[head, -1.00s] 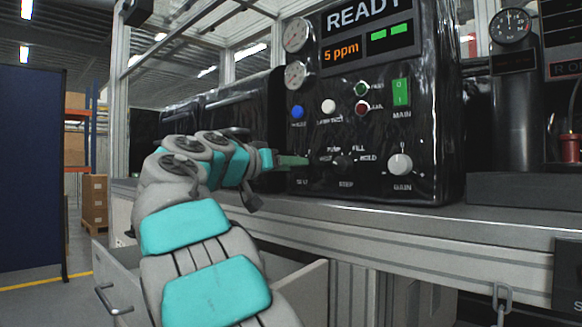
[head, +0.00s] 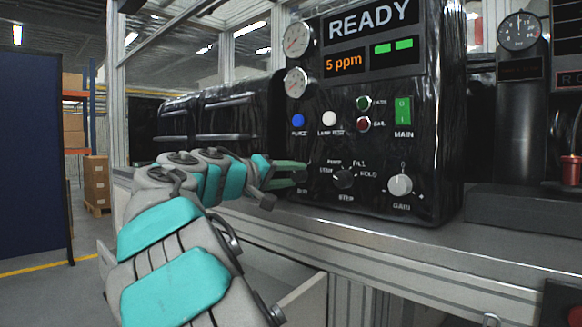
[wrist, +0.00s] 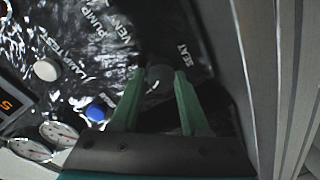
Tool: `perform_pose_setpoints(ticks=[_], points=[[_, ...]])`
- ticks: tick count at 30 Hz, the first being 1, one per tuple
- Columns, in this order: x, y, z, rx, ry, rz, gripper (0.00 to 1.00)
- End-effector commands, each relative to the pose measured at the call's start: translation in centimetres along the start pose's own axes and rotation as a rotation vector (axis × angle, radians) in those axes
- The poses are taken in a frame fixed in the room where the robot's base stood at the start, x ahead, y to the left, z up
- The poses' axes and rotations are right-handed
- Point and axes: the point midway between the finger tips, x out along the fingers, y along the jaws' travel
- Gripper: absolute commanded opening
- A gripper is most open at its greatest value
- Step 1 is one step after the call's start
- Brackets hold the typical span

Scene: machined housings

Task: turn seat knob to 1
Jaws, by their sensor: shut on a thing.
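The seat knob (wrist: 160,76) is a small dark round knob on the black panel, beside the SEAT label in the wrist view. My gripper (wrist: 160,90) has its two green fingers on either side of it, shut on the knob. In the head view my gripper (head: 298,171) reaches the lower left of the panel, and its fingers mostly hide the knob. The knob's pointer and any position marks around it cannot be read.
A black selector knob (head: 345,177) sits just right of my gripper, with a white GAIN knob (head: 400,185) farther right. A blue button (head: 298,120) and white button (head: 329,118) are above. A metal ledge (head: 400,230) runs below the panel.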

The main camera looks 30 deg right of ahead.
Motion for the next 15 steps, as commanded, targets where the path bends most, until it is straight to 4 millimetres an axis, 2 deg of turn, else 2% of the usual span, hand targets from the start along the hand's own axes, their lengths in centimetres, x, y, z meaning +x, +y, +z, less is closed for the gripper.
perform_pose_setpoints(ticks=[15], points=[[-0.01, -0.03, -0.05, -0.046, -0.002, 0.0, 0.0]])
